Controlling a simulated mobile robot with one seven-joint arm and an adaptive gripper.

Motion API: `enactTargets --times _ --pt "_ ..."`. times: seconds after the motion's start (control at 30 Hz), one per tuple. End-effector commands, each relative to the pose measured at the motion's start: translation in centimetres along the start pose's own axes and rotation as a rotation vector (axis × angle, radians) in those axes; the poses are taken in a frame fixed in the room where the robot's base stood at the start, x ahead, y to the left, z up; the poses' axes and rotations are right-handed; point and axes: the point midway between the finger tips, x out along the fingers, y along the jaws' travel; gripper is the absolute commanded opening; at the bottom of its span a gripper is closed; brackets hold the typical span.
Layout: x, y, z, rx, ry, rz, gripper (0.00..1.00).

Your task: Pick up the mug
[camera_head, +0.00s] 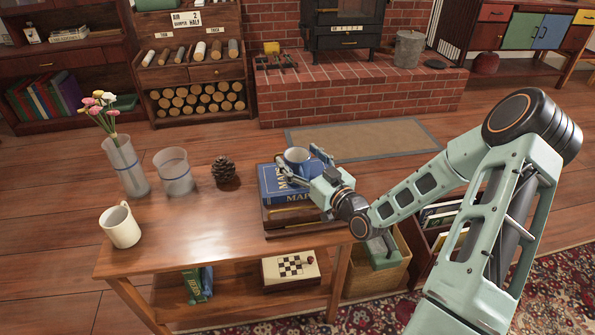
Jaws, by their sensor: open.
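A blue mug (298,157) with a pale inside sits on or just above a blue book marked "MAPS" (277,190), on top of a wooden box on the table. My gripper (299,167) is open at the mug, with a finger to either side of it. Whether the fingers touch the mug cannot be told. The mug's lower part and handle are hidden by the gripper. A second mug, cream-white (122,230), stands upright at the table's left end, well away from my gripper.
On the wooden table (200,235) stand a glass vase with flowers (126,168), an empty glass (175,175) and a pine cone (224,171). The table's front middle is clear. A lower shelf holds a chessboard box (291,269). A brick hearth (360,95) lies behind.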

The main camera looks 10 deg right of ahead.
Motion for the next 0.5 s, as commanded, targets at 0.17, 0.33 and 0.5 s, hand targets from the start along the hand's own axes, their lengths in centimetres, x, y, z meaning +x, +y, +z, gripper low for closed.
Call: enactTargets --times 0.17,0.33,0.5 --pt "-0.03 0.01 -0.01 0.0 0.0 0.0 0.58" --pt "-0.04 0.01 -0.01 0.0 0.0 0.0 0.39" --pt "-0.05 0.01 -0.01 0.0 0.0 0.0 0.2"
